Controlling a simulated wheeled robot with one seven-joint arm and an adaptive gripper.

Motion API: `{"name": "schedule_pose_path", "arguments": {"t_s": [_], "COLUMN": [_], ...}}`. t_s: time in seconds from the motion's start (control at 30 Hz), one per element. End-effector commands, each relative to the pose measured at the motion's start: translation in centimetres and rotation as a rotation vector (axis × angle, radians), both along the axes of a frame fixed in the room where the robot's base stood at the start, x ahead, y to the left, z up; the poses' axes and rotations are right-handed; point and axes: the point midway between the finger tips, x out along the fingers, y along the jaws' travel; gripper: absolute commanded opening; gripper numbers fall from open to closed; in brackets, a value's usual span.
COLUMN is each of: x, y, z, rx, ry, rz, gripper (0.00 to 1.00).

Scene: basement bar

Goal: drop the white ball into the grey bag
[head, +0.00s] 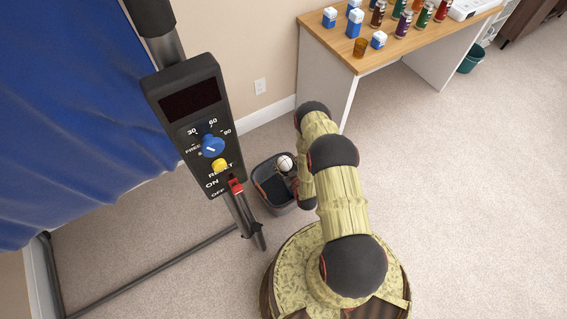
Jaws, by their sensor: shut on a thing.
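The white ball (285,162) shows at the far rim of a dark grey open-topped container (281,207), which looks like the grey bag. The container stands on the carpet between the black post and my arm. My gripper (288,171) is small and partly hidden by my arm; it is shut on the white ball, over the container's opening in this view. I cannot tell how high the ball is above the container. A reddish patch shows inside the container, too small to make out.
A black post with a control box (192,120) stands close on the left, before a blue curtain (75,110). A wooden-topped table (400,48) with bottles and cartons stands at the back. A teal bin (471,60) is far right. The carpet on the right is clear.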

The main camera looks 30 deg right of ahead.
Motion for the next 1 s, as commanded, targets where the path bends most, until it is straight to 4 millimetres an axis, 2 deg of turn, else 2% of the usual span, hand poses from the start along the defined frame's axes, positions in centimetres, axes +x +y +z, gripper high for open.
{"name": "schedule_pose_path", "arguments": {"t_s": [0.5, 0.87, 0.9, 1.0], "x": [0.0, 0.0, 0.0, 0.0], "y": [0.0, 0.0, 0.0, 0.0], "z": [-5.2, -5.6, -5.6, -5.6], "rx": [0.0, 0.0, 0.0, 0.0], "ry": [0.001, 0.0, 0.0, 0.0], "rz": [0.0, 0.0, 0.0, 0.0], "gripper": [0.33, 0.33, 0.6, 0.65]}}
